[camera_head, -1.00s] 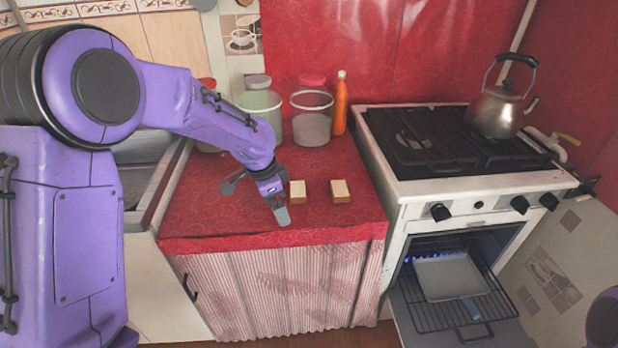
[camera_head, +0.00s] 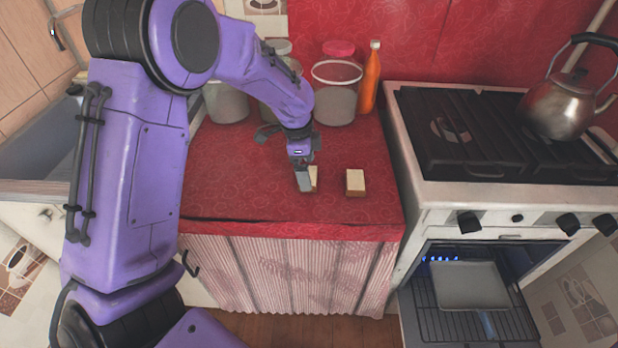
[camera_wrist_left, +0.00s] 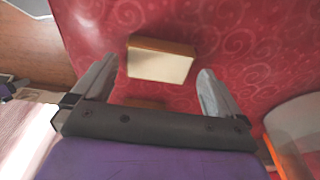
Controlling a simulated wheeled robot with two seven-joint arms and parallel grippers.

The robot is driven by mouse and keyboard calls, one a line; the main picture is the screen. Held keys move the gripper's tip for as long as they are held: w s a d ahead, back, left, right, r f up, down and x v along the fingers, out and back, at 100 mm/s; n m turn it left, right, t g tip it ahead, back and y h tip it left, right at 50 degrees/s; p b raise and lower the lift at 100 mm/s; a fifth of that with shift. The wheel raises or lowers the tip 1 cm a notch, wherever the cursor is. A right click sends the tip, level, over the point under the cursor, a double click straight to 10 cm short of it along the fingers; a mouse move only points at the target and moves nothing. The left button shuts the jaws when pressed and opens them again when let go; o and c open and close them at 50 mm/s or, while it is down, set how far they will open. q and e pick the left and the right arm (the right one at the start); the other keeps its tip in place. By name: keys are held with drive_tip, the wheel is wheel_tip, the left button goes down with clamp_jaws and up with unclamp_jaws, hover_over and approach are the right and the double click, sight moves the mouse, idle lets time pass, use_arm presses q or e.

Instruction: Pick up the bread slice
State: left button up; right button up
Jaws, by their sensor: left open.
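Two small bread slices with pale faces and brown crusts lie on the red counter in the head view. The left slice (camera_head: 314,179) is partly hidden by a finger of my left gripper (camera_head: 287,158), which is open just above the counter. The right slice (camera_head: 355,183) is clear of the gripper. In the wrist view, one slice (camera_wrist_left: 160,62) lies ahead of the open left gripper (camera_wrist_left: 155,80), between the lines of its two fingers, with nothing held. A brown patch (camera_wrist_left: 145,103) nearer the palm is mostly hidden. My right gripper is not seen.
Jars (camera_head: 335,100) and an orange bottle (camera_head: 370,78) stand at the back of the red counter (camera_head: 240,190). A stove (camera_head: 460,200) with a kettle (camera_head: 560,107) is on the right, its oven open with a tray (camera_head: 470,287). The counter's front is clear.

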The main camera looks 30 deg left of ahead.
use_arm(q)
drive_tip(key=shift+d+f, duration=0.1)
drive_tip(key=shift+f, duration=0.65)
drive_tip(key=c, duration=0.9)
drive_tip(key=shift+c, duration=0.2)
